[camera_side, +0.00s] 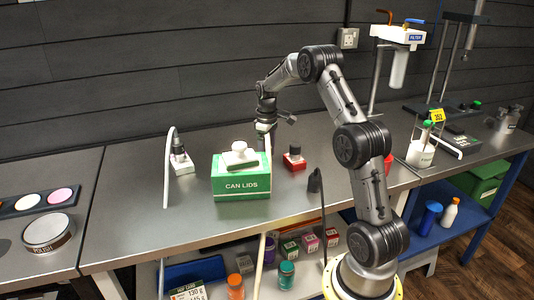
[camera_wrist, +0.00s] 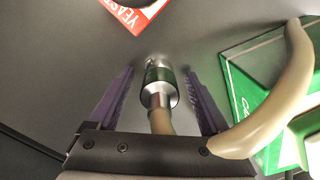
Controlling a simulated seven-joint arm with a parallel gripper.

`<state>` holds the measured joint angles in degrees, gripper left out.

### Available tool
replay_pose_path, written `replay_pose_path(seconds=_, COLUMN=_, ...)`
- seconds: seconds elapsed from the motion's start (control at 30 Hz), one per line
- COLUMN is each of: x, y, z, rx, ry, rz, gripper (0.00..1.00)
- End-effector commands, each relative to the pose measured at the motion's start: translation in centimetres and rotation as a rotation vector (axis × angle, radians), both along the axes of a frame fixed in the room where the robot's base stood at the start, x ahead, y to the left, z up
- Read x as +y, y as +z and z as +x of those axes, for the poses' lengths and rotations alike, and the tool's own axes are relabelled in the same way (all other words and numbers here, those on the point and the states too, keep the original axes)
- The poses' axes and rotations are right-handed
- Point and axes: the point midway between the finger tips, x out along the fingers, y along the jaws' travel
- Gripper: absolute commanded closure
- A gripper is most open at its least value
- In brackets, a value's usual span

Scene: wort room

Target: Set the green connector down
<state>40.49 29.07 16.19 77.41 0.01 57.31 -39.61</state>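The green connector (camera_wrist: 158,88), a silver fitting with a dark green band and a beige hose (camera_wrist: 285,100), is between the fingers of my gripper (camera_wrist: 159,71) in the wrist view. A gap shows on each side of it, so my gripper is open around it. Its metal tip points at the grey bench; whether it touches the bench is not clear. In the side view my gripper (camera_side: 265,126) is low over the bench, behind the green can lids box (camera_side: 241,184). The box partly hides the area below it, and the connector is too small there to make out well.
The can lids box stands close in front, with a white item (camera_side: 239,155) on top. A red yeast box (camera_side: 294,161) with a dark top is to the right. Bare bench (camera_side: 135,205) lies at the front left.

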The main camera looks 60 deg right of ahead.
Motion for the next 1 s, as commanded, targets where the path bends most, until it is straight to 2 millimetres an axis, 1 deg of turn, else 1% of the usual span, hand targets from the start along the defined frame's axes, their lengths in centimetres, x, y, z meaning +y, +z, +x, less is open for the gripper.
replay_pose_path(seconds=0.2, x=0.0, y=0.1, z=0.0, rx=0.000, ry=0.000, rz=0.000, gripper=0.18)
replay_pose_path(seconds=0.33, x=0.0, y=1.1, z=0.0, rx=-0.001, ry=0.000, rz=-0.001, gripper=0.18)
replay_pose_path(seconds=0.47, x=-0.1, y=3.3, z=0.1, rx=-0.005, ry=0.000, rz=-0.004, gripper=0.18)
replay_pose_path(seconds=0.7, x=0.0, y=8.2, z=0.1, rx=-0.003, ry=0.000, rz=-0.003, gripper=0.18)
replay_pose_path(seconds=0.8, x=0.0, y=9.9, z=0.0, rx=-0.003, ry=0.000, rz=-0.002, gripper=0.18)
replay_pose_path(seconds=0.9, x=0.0, y=11.2, z=0.0, rx=-0.002, ry=0.000, rz=-0.001, gripper=0.18)
replay_pose_path(seconds=1.0, x=0.0, y=12.0, z=0.0, rx=-0.001, ry=0.000, rz=-0.001, gripper=0.18)
